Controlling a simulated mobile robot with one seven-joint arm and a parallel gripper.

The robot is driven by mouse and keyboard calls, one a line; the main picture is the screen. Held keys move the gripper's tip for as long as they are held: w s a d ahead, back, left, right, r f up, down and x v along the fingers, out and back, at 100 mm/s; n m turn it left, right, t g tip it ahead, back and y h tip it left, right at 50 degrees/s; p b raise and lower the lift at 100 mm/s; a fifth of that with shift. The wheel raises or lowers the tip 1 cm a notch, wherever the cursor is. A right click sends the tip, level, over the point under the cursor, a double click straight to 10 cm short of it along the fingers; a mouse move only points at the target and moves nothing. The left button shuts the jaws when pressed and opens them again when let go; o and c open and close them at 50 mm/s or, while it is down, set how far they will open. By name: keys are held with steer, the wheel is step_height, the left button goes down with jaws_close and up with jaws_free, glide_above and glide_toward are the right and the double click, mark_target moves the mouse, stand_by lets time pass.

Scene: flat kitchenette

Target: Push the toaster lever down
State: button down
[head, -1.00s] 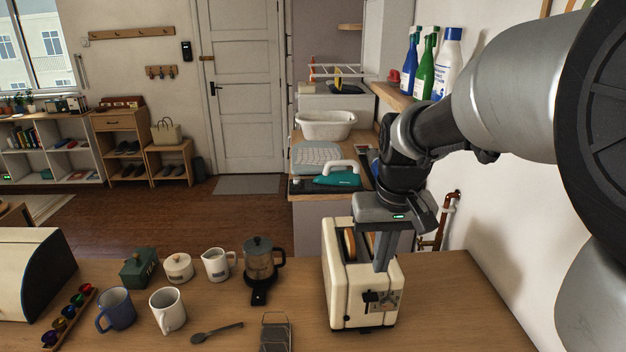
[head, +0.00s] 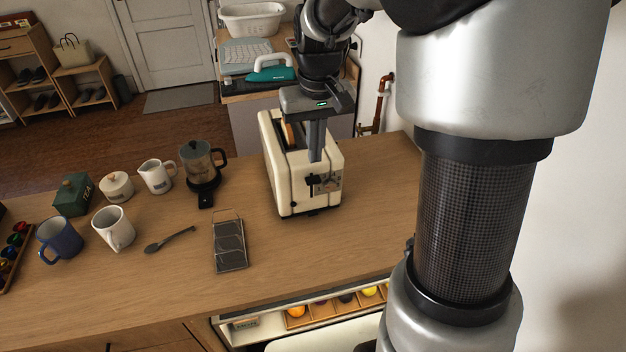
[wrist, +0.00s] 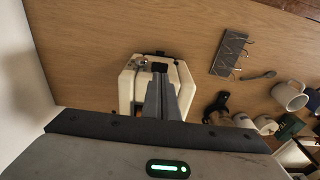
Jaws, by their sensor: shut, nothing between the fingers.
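The cream toaster (head: 290,190) stands on the wooden counter, with bread showing in a top slot. Its black lever (head: 313,181) is on the end face, at the upper left of a small control panel. My gripper (head: 316,158) is shut and empty, pointing down over the lever end of the toaster. In the wrist view the shut fingers (wrist: 161,76) reach over the toaster (wrist: 127,88), and a dark piece shows just past their tips. I cannot tell whether the fingertips touch the lever.
The counter (head: 330,245) is clear in front of the toaster. A wall is close on the right.

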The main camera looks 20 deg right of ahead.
mark_target(314, 182)
steer(key=shift+w+f+b, duration=0.15)
steer(key=shift+f+b, duration=0.85)
steer(key=shift+f, duration=0.5)
steer(key=shift+w+f+b, duration=0.15)
steer(key=shift+f+b, duration=0.8)
steer(key=shift+f, duration=0.55)
step_height(314, 182, down, 6)
steer(key=b, duration=0.4)
steer(key=shift+f, duration=0.1)
steer(key=shift+r, duration=0.2)
steer(key=s, duration=0.1)
steer(key=s+r, duration=0.1)
steer(key=s, duration=0.1)
step_height(314, 182, up, 17)
steer(key=s+p, duration=0.1)
steer(key=p, duration=0.1)
steer(key=shift+s+r, duration=0.15)
steer(key=shift+s, duration=0.25)
